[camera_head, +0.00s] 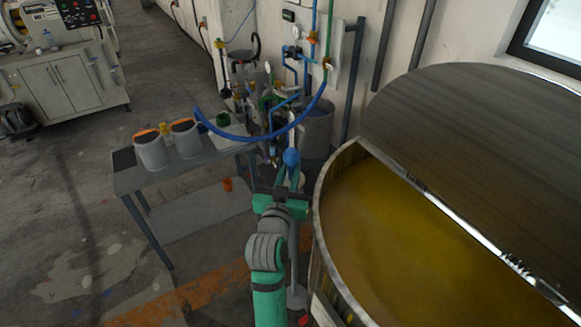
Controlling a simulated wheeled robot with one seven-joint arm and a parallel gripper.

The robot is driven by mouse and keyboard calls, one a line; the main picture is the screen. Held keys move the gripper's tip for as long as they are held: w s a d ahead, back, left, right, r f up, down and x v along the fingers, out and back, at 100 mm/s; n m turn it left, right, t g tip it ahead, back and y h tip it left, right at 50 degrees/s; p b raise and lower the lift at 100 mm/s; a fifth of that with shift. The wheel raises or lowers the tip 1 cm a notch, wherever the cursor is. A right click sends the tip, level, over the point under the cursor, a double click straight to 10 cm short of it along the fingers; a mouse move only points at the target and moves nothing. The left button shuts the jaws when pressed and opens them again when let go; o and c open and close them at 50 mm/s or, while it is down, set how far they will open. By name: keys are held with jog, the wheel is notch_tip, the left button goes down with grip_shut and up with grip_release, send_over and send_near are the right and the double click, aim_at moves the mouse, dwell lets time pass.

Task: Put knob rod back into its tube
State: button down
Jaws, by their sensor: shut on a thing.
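A round blue knob (291,157) shows at the tip of my gripper (289,172), near the middle of the view. My gripper is shut on the knob rod at this knob. The rod below the knob is mostly hidden by the fingers and my green wrist. A grey upright post (293,262) stands just right of my arm, with a round foot (297,298) on the floor. I cannot tell whether this post is the tube. The tube's opening is not visible, so I cannot tell whether the rod is inside it or apart from it.
A large round vat (400,240) of yellow liquid, half lidded, stands close on the right. A blue hose (245,136) hangs behind my gripper. The floor at lower left is clear.

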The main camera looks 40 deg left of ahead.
jog(key=shift+w+f, duration=0.1)
jog(key=shift+f, duration=1.15)
jog(key=c, duration=1.6)
grip_release()
jog(key=shift+a, duration=0.1)
jog(key=shift+o, duration=0.2)
notch_tip(320, 180, up, 30)
